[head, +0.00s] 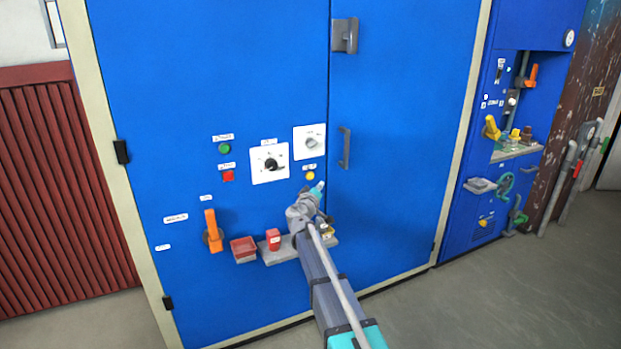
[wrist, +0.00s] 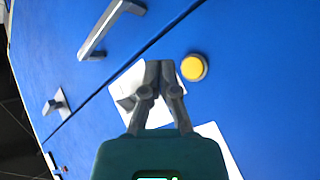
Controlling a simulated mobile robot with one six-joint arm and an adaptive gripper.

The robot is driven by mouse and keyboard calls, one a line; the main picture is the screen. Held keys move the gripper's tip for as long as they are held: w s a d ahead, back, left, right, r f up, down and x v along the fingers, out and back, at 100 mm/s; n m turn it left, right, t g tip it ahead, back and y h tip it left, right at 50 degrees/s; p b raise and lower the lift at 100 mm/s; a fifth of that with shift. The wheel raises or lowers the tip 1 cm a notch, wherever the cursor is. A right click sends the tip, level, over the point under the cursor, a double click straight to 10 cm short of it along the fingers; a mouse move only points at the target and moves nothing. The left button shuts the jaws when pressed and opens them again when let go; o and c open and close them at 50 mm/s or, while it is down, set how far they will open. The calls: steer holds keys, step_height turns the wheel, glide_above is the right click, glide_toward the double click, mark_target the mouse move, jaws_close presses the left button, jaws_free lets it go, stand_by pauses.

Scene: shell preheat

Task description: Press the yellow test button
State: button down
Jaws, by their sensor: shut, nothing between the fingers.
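The yellow test button (head: 310,175) is a small round button on the blue cabinet front, below the right-hand white dial plate. In the head view my gripper (head: 319,187) is close below the button, which stays visible.
A green button (head: 224,148), a red button (head: 228,175) and a black dial (head: 270,163) sit left of the yellow button. An orange lever (head: 212,230) is lower left. A shelf (head: 283,254) with a red block (head: 273,239) juts out below. A grey door handle (head: 345,148) stands right.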

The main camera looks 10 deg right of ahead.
mark_target(314, 175)
steer(key=shift+w+a, duration=0.25)
steer(key=shift+w, duration=0.5)
steer(key=shift+w+a, duration=0.25)
steer(key=shift+w, duration=0.55)
steer(key=shift+w+a, duration=0.25)
steer(key=shift+w, duration=0.5)
steer(key=shift+w+a, duration=0.25)
steer(key=shift+w, duration=0.55)
stand_by(0.8)
steer(key=shift+s, duration=0.1)
stand_by(0.3)
steer(key=shift+s+d, duration=0.25)
steer(key=shift+s, duration=0.45)
steer(key=shift+s+d, duration=0.25)
steer(key=shift+s, duration=0.55)
steer(key=shift+s+d, duration=0.3)
steer(key=shift+s, duration=0.5)
steer(key=shift+s+d, duration=0.25)
steer(key=shift+s, duration=0.55)
